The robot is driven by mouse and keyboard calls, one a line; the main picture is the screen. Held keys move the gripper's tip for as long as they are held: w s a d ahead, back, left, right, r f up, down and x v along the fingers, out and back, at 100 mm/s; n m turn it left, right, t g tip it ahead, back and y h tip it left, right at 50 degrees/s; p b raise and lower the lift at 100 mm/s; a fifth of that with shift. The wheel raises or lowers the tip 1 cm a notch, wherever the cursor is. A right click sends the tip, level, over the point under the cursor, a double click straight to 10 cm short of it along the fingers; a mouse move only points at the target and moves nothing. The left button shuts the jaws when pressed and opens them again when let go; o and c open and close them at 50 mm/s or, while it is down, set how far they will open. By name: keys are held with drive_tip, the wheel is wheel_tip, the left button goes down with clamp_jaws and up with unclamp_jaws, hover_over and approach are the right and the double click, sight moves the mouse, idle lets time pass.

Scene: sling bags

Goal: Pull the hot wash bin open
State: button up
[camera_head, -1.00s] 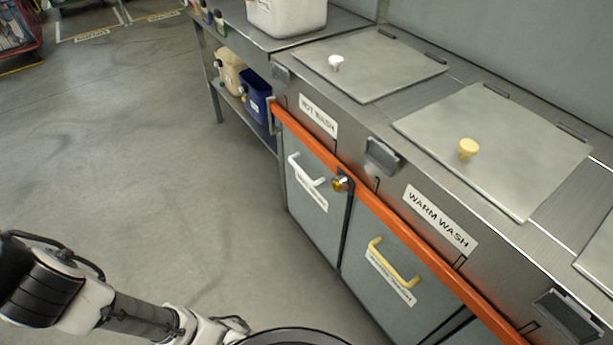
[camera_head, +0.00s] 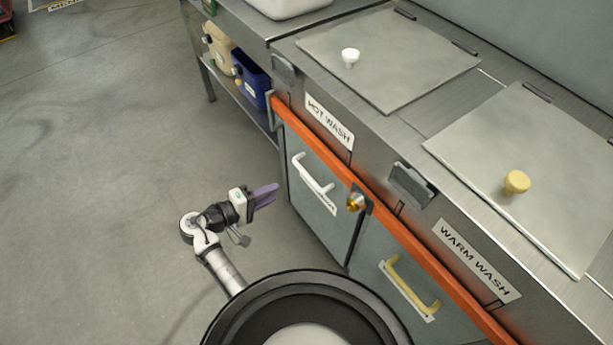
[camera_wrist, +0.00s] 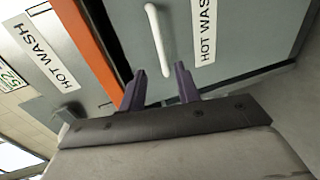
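The hot wash bin (camera_head: 302,215) is a grey front panel under an orange rail, below a "HOT WASH" label (camera_head: 329,122). Its white bar handle (camera_head: 312,179) is on the panel, and the panel looks closed. My gripper (camera_head: 264,197) is to the left of the panel and apart from it. In the wrist view, my gripper's two purple fingers (camera_wrist: 160,88) are spread with nothing between them. The white handle (camera_wrist: 158,40) shows ahead of them, beyond the gap, with the orange rail (camera_wrist: 90,50) to its left.
The orange rail (camera_head: 330,149) runs across the bin fronts, with a brass knob (camera_head: 356,201) on it between the two bins. The warm wash bin has a yellow handle (camera_head: 408,289). A blue container (camera_head: 250,80) stands on the low shelf. The floor at left is clear.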

sight(309, 176)
drive_tip(key=p+x, duration=0.1)
drive_tip(key=x, duration=1.2)
drive_tip(key=shift+d, duration=0.45)
clamp_jaws()
